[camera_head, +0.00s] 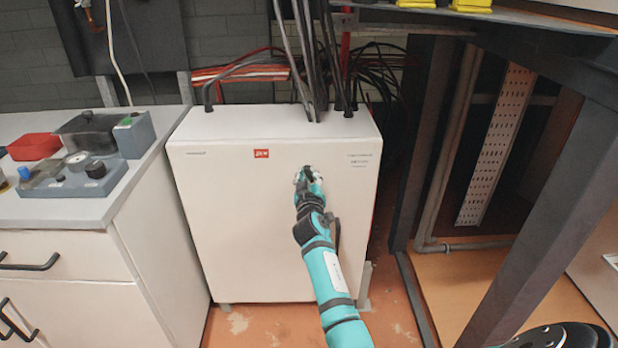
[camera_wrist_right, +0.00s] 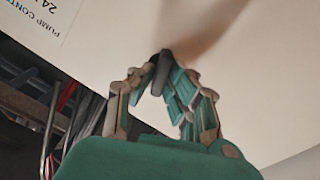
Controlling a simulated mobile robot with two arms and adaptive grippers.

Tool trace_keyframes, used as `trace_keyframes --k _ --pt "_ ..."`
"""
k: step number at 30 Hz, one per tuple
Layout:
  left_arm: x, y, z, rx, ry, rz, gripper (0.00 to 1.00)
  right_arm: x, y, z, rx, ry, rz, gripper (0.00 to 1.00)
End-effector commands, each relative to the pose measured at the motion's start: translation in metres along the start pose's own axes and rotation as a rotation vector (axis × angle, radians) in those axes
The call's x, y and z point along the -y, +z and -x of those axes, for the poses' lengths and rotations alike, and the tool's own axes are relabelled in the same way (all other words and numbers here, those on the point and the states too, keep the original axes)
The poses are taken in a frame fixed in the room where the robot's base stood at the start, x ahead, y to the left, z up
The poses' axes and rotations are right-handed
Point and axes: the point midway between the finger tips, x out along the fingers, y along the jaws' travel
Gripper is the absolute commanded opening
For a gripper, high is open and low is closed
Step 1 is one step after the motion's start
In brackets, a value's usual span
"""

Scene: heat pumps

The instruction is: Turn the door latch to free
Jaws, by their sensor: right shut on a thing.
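A white cabinet (camera_head: 230,220) with a red logo stands in the middle of the head view, its front door facing me. My right gripper (camera_head: 308,174) reaches the upper right part of this door. In the right wrist view my right gripper (camera_wrist_right: 160,68) has its fingertips together against the pale door panel (camera_wrist_right: 110,50), shut on the latch. The door appears closed. My left gripper is not in view.
A white counter (camera_head: 60,210) with instruments and a red tray (camera_head: 34,146) stands close on the left. Dark cables (camera_head: 312,60) rise from the cabinet top. A dark metal frame (camera_head: 550,200) stands at the right. Some orange floor (camera_head: 270,325) is bare in front.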

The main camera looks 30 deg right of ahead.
Motion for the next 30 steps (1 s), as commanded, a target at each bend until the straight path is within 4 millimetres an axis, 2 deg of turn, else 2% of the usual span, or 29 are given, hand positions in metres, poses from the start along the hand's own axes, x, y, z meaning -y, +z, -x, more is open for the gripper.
trace_keyframes --k 14,30 --pt "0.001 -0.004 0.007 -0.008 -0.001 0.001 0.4 0.002 0.0 0.0 -0.002 0.0 0.458 0.0" --pt "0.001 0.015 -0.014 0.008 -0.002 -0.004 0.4 0.003 0.0 0.0 -0.002 0.001 0.932 0.0"
